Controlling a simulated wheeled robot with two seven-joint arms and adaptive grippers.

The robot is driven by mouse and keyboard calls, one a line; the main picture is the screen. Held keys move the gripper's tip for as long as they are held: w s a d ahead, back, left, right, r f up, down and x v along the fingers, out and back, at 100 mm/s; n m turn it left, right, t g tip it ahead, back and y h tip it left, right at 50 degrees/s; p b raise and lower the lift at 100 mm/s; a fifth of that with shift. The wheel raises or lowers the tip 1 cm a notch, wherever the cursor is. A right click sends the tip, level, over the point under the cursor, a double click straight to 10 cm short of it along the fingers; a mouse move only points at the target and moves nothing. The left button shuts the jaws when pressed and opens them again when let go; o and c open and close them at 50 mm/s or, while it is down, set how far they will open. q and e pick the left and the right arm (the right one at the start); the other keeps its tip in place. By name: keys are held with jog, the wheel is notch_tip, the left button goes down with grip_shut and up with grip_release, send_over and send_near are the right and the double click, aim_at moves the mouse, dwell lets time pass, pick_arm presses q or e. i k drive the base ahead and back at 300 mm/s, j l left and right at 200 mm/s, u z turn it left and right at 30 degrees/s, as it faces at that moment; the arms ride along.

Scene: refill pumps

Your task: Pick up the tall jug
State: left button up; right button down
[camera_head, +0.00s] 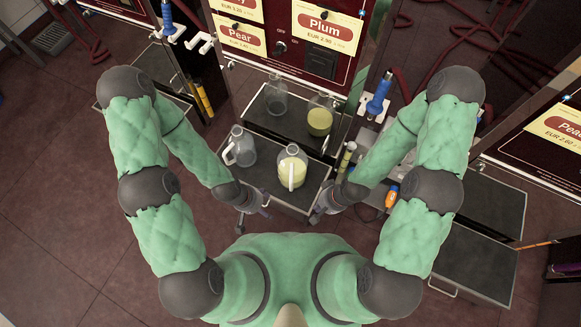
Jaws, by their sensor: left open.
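Two jugs with pale handles stand upright on the dark pull-out tray (270,187) in front of me. The left one is a clear, seemingly empty jug (241,147). The right one is a jug holding pale yellow liquid (292,167). From above I cannot tell which is the tall jug. My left gripper (255,215) is open and empty at the tray's front left corner, nearer to me than both jugs and touching neither. My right gripper (318,211) is by the tray's front right corner, apart from the jugs; its fingers are too small to judge.
Behind the tray are a clear vessel (276,94) and a yellow-filled one (320,117), possibly reflections. The dispenser panel (285,47) has Pear and Plum labels. A blue-handled nozzle (378,97) hangs at right. Another dark tray (470,262) stands lower right. Left floor is clear.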

aim_at(292, 162)
jog(key=k+l, duration=0.25)
jog(key=k, duration=0.25)
jog(key=k+l, duration=0.25)
jog(key=k, duration=0.2)
